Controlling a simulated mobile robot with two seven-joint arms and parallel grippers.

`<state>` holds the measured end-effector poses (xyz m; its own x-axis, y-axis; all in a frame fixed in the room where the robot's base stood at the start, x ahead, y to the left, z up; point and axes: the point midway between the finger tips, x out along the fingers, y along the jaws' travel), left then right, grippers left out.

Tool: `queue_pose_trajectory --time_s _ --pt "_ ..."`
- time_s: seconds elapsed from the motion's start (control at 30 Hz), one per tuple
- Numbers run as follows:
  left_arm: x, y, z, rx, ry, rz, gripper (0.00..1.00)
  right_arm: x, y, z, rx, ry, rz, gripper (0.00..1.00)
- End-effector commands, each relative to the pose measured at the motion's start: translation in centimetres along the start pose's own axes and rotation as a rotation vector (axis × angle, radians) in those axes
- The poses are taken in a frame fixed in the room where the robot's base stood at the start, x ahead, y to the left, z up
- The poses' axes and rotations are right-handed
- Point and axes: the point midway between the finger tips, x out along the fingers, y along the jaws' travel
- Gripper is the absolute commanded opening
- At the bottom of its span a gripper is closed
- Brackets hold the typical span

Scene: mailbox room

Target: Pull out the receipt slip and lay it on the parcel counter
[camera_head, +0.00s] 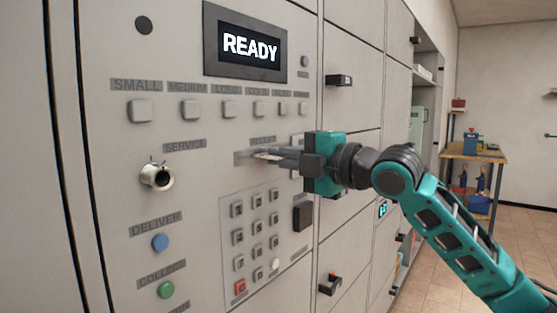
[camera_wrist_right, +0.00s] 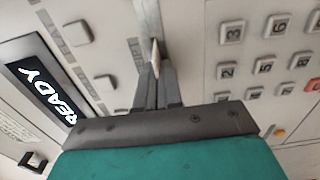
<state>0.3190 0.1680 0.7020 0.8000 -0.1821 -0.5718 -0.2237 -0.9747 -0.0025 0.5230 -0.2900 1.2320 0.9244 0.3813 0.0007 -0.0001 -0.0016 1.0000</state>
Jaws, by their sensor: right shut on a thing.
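The receipt slip (camera_head: 264,155) is a small pale strip at the slot (camera_head: 241,158) in the locker's control panel, above the keypad. My right gripper (camera_head: 272,156) reaches in from the right and is shut on the slip. In the right wrist view the slip (camera_wrist_right: 155,52) shows as a thin pale edge between the fingertips (camera_wrist_right: 157,75), close to the slot. How much of the slip is still inside the slot is hidden. My left gripper is not in view. I cannot make out the parcel counter for certain; a wooden table (camera_head: 470,154) stands at the far right.
The panel has a READY screen (camera_head: 249,46), a row of square buttons, a keypad (camera_head: 255,235), a key lock (camera_head: 156,177) and blue and green buttons. Locker doors with dark handles (camera_head: 339,81) run along to the right. Open floor (camera_head: 515,235) lies before the table.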

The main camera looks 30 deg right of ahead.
Motion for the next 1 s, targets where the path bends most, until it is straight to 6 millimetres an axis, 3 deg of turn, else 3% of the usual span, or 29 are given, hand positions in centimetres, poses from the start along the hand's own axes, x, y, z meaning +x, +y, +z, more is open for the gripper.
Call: queue_pose_trajectory --time_s 1.0 --pt "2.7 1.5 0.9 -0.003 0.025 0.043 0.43 -6.2 -0.3 0.0 -0.002 -0.001 -0.001 0.0"
